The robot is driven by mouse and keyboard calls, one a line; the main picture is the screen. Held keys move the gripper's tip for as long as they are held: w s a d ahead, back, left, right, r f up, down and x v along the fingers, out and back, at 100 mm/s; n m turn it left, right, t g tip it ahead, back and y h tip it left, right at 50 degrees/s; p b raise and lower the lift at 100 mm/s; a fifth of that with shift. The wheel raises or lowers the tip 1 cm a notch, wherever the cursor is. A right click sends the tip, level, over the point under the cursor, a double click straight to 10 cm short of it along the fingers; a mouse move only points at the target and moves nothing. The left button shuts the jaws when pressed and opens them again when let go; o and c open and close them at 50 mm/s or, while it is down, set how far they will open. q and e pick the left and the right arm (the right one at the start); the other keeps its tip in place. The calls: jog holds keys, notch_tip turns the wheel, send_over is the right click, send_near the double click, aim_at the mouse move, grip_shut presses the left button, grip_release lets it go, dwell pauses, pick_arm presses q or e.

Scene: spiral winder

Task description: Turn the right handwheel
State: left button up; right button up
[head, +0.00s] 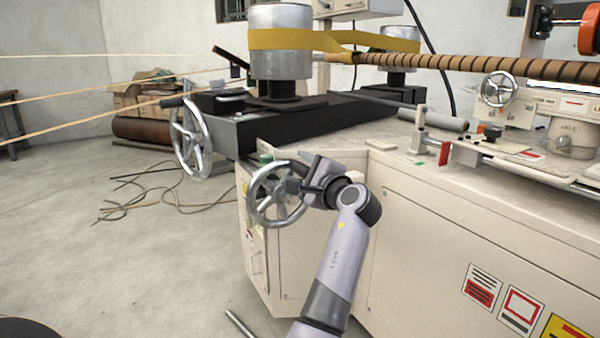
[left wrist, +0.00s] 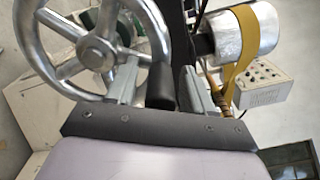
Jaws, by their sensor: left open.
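The right handwheel (head: 254,207) is a silver spoked wheel on the front of the cream machine cabinet. It also fills the upper left of the left wrist view (left wrist: 97,52). My left gripper (head: 308,180) is at the wheel's right side in the head view and hides part of its rim. In the left wrist view its two grey fingers (left wrist: 160,75) stand apart, with the wheel's black handle (left wrist: 161,88) between them. I cannot tell whether either finger touches the handle. My right gripper is not in view.
Another silver handwheel (head: 190,138) stands to the left, and a small one (head: 498,88) at the upper right. The cream cabinet (head: 430,240) lies right of my arm. Yellow belt (head: 290,39) wraps the metal drums. Cords (head: 165,195) lie on the floor at left.

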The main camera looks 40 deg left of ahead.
aim_at(282, 163)
pick_arm(q)
jog(key=shift+a, duration=0.2)
jog(key=shift+c, duration=0.3)
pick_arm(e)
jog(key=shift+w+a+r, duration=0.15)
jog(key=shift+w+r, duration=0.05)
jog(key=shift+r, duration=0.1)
pick_arm(q)
grip_shut()
jog(key=shift+s+a+r+n+p, duration=0.1)
jog(key=shift+r+n+p, duration=0.2)
jog(key=shift+s+r+n+p, duration=0.15)
jog(key=shift+s+n+p, duration=0.15)
jog(key=shift+n, duration=0.1)
jog(key=shift+s+a+r+n, duration=0.1)
jog(key=shift+s+a+n, duration=0.1)
jog(key=shift+n, duration=0.3)
jog(key=shift+s+n, duration=0.3)
jog(key=shift+n, duration=0.3)
jog(key=shift+s+a+r+n, duration=0.1)
jog(key=shift+s+a+n, duration=0.1)
jog(key=shift+s+n, duration=0.65)
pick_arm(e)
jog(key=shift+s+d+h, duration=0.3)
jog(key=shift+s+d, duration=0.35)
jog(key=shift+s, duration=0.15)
pick_arm(q)
jog(key=shift+w, duration=0.2)
